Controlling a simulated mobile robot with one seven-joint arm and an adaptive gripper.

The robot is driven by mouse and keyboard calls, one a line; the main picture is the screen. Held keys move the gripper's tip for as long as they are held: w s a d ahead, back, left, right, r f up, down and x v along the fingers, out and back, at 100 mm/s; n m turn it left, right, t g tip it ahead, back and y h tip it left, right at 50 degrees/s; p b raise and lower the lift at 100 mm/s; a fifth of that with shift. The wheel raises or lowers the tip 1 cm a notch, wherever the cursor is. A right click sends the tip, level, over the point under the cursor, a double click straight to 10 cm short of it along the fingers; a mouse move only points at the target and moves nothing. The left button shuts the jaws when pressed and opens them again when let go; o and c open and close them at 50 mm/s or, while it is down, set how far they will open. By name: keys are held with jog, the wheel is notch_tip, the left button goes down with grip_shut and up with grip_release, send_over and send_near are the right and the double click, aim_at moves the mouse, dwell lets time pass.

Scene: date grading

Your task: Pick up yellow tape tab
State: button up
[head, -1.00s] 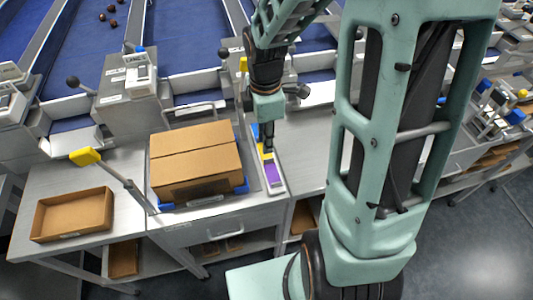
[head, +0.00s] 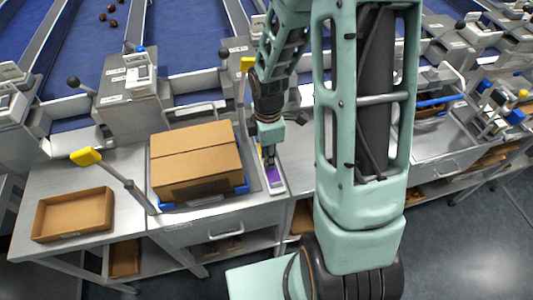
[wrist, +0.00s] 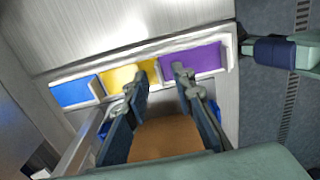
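The yellow tape tab (wrist: 130,78) lies in the middle of a pale holder strip (wrist: 232,52), between a blue tab (wrist: 75,91) and a purple tab (wrist: 192,60). My gripper (wrist: 156,78) is open in the wrist view. Its left fingertip overlaps the yellow tab, and its right fingertip overlaps the left part of the purple tab. I cannot tell its height above them. In the head view, my gripper (head: 269,162) is over the strip and hides most of the yellow tab. The purple tab (head: 276,177) shows just in front of it.
A closed cardboard box (head: 195,160) stands on blue-cornered supports just left of the strip. An open shallow carton (head: 72,214) and a yellow-headed post (head: 87,156) are farther left. The bench's front edge is close to the strip.

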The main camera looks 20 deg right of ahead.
jog(key=shift+c, duration=0.4)
grip_shut()
